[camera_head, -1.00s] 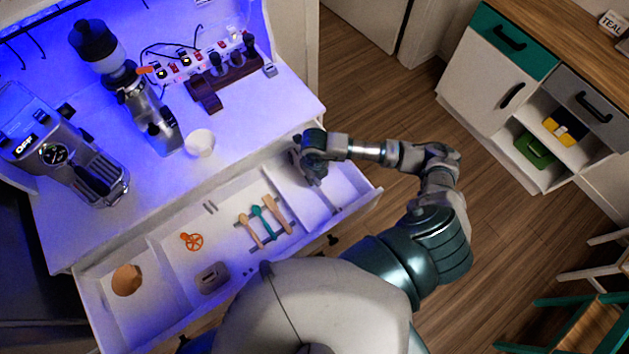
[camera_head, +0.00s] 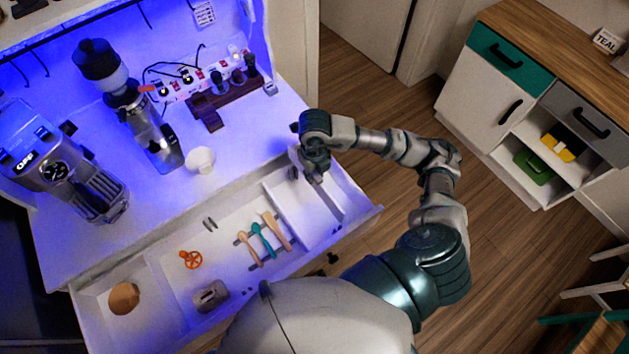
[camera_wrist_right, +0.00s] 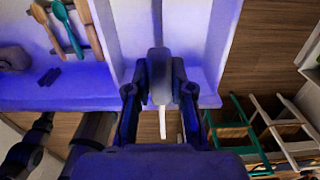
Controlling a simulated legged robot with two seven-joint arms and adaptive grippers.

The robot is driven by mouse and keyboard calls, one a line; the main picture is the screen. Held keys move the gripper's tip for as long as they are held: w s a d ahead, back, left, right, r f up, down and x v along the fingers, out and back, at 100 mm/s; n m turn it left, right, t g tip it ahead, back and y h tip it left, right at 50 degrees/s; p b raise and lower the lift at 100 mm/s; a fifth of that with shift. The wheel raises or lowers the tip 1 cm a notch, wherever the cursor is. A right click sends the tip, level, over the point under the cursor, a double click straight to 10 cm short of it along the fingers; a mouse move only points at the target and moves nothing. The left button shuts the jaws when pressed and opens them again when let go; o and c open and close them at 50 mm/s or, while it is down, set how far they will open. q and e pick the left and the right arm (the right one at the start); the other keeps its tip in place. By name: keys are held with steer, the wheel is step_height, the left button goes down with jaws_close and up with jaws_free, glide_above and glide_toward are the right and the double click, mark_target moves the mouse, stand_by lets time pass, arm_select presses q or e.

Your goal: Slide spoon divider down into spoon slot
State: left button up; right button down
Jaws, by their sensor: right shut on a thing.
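My right gripper (camera_head: 316,177) reaches down into the right end of the open white drawer (camera_head: 150,335). In the right wrist view its two fingers (camera_wrist_right: 159,92) are closed on a grey upright piece (camera_wrist_right: 158,66), which I take to be the spoon divider. A thin strip runs away from it, in line with the fingers. In the head view the gripper hides most of the held piece, and a grey strip (camera_head: 329,201) shows on the drawer floor beside it. I cannot make out the slot or whether the piece is seated. My left gripper is out of view.
Wooden and teal spoons (camera_head: 262,241) lie in the middle compartment, left of a white partition (camera_head: 288,217). An orange handwheel (camera_head: 190,260), a grey block (camera_head: 210,296) and a round brown piece (camera_head: 124,297) lie further left. A white cup (camera_head: 201,160) stands on the counter behind.

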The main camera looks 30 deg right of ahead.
step_height(320, 180, up, 4)
steer(key=shift+r, duration=0.1)
steer(key=shift+r+p, duration=2.2)
steer(key=shift+r, duration=0.6)
steer(key=shift+f, duration=0.1)
